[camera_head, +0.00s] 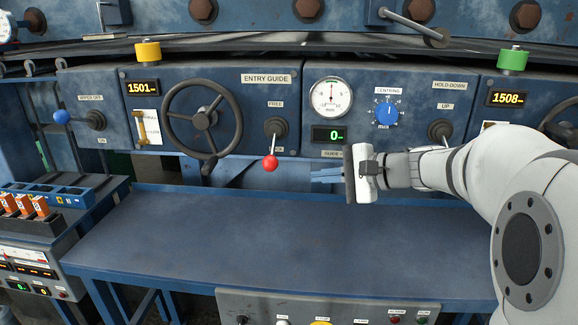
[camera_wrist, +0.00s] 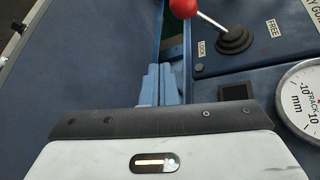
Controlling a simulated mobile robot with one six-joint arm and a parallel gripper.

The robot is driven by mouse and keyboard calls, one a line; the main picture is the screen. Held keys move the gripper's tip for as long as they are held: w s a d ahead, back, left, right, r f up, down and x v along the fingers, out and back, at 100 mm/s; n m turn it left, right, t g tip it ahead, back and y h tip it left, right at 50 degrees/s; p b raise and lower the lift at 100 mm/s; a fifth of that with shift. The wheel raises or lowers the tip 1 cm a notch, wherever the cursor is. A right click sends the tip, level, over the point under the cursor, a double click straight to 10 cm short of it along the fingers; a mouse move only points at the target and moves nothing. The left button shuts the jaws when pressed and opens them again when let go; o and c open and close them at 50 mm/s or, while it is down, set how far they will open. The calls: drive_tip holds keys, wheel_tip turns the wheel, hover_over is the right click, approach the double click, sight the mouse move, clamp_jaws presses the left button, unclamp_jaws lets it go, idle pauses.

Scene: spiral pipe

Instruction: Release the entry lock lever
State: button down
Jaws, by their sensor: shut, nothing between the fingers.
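The entry lock lever has a red ball knob (camera_head: 270,163) and a dark round boot (camera_head: 276,128) on the ENTRY GUIDE panel. The lever points down towards the LOCK label, with the FREE label above its boot. In the wrist view the red knob (camera_wrist: 184,7) is at the top edge, partly cut off. The LOCK label (camera_wrist: 202,48) shows beside the lever there. My gripper (camera_head: 314,175) is shut and empty, with light-blue fingers. It is to the right of the knob, slightly lower in the picture and apart from it. The fingers (camera_wrist: 160,70) lie together in the wrist view.
A black handwheel (camera_head: 203,119) is left of the lever. A round gauge (camera_head: 331,97), a green display (camera_head: 329,135) and a blue CENTRING knob (camera_head: 386,112) are on the panel to the right. A flat blue table (camera_head: 270,245) below is clear.

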drive_tip(key=shift+w+d+r+m+t+y, duration=0.2)
drive_tip(key=shift+w+d+r+t, duration=0.1)
drive_tip(key=shift+w+r, duration=0.2)
drive_tip(key=shift+w+d+r+m+t+y, duration=0.25)
drive_tip(key=shift+w+r, duration=0.1)
drive_tip(key=shift+w, duration=0.25)
drive_tip(key=w+a+p, duration=0.2)
drive_tip(key=a+p, duration=0.1)
drive_tip(key=a, duration=0.6)
drive_tip(key=shift+a+f, duration=0.2)
drive_tip(key=shift+f, duration=0.05)
drive_tip(key=shift+s, duration=0.15)
